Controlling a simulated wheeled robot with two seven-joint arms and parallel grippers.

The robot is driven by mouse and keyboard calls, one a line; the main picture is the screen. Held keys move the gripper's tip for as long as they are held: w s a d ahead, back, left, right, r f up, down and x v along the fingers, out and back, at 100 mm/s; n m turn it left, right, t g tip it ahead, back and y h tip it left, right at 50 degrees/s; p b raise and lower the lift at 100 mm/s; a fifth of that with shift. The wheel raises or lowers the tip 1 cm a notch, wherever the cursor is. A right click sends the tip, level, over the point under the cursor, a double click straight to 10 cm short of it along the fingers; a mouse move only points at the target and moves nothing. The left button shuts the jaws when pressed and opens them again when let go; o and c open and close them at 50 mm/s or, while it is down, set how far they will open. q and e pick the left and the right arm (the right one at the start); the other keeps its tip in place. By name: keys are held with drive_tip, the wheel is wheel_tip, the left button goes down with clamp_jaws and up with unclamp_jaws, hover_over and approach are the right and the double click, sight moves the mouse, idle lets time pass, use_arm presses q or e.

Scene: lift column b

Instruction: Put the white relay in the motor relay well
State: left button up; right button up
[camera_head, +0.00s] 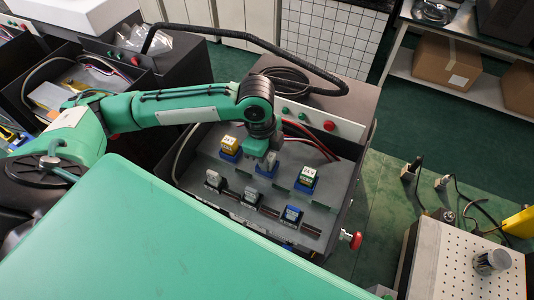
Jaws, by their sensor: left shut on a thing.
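My left arm reaches in from the left over a grey relay panel (235,208) on a dark cabinet. My left gripper (264,156) points down at the middle of the panel's back row, shut on a small whitish block, the white relay (269,161). The relay is partly hidden by the fingers. A blue well (265,174) shows directly under it; whether the relay is seated or just above cannot be told. The well labels are too small to read. My right gripper is not in view.
A yellow-and-white relay (229,144) stands left of the gripper, a green-and-white relay (307,175) right. Red cables (312,139) and a red knob (355,240) border the panel.

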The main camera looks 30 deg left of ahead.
use_arm(q)
drive_tip(key=o, duration=1.1)
drive_tip(key=shift+c, duration=0.2)
drive_tip(key=shift+r, duration=0.1)
drive_tip(key=shift+r, duration=0.3)
wheel_tip(320, 180, up, 13)
drive_tip(key=a+b, duration=0.1)
drive_tip(key=b, duration=0.2)
drive_tip(key=shift+a, duration=0.35)
drive_tip(key=shift+f, duration=0.1)
